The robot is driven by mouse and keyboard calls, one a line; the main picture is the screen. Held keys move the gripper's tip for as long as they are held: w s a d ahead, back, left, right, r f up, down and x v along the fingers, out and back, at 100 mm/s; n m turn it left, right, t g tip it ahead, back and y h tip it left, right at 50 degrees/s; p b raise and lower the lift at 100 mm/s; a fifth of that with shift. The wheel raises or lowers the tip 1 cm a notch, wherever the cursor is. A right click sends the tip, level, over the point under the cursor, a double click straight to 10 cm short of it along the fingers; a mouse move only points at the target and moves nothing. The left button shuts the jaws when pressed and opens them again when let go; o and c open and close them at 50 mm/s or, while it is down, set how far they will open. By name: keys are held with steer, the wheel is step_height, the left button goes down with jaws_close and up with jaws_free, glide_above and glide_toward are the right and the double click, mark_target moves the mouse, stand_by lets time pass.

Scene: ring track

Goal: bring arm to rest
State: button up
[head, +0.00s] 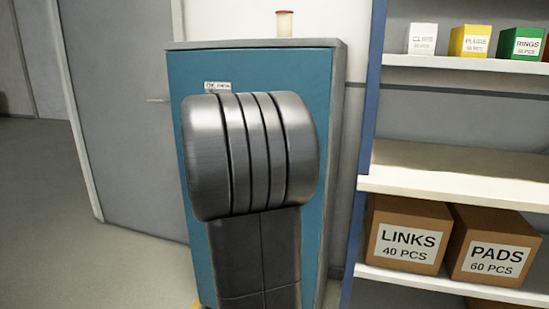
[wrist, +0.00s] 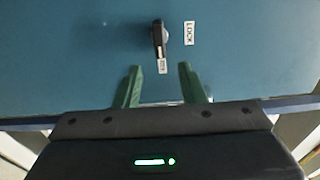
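My gripper (wrist: 160,72) shows in the wrist view with two green fingers apart and nothing between them. It faces a blue panel (wrist: 70,50). A black knob (wrist: 159,36) on the panel lies just beyond the fingertips, and I see no finger touching it. In the head view my own arm covers the middle of a blue cabinet (head: 190,150) and hides my gripper.
A small container with a red top (head: 284,24) stands on the cabinet. Right of it, a shelf unit (head: 450,185) holds small boxes above, and a LINKS box (head: 408,240) and a PADS box (head: 495,258) below. A grey door (head: 125,120) is at left. Floor (head: 50,200) at left is clear.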

steer(key=w+d+n+p, duration=0.2)
steer(key=w+n+p, duration=0.5)
steer(key=shift+d+r+n, duration=0.3)
steer(key=shift+r+n, duration=0.1)
steer(key=shift+r, duration=0.05)
steer(key=shift+w, duration=0.1)
stand_by(0.5)
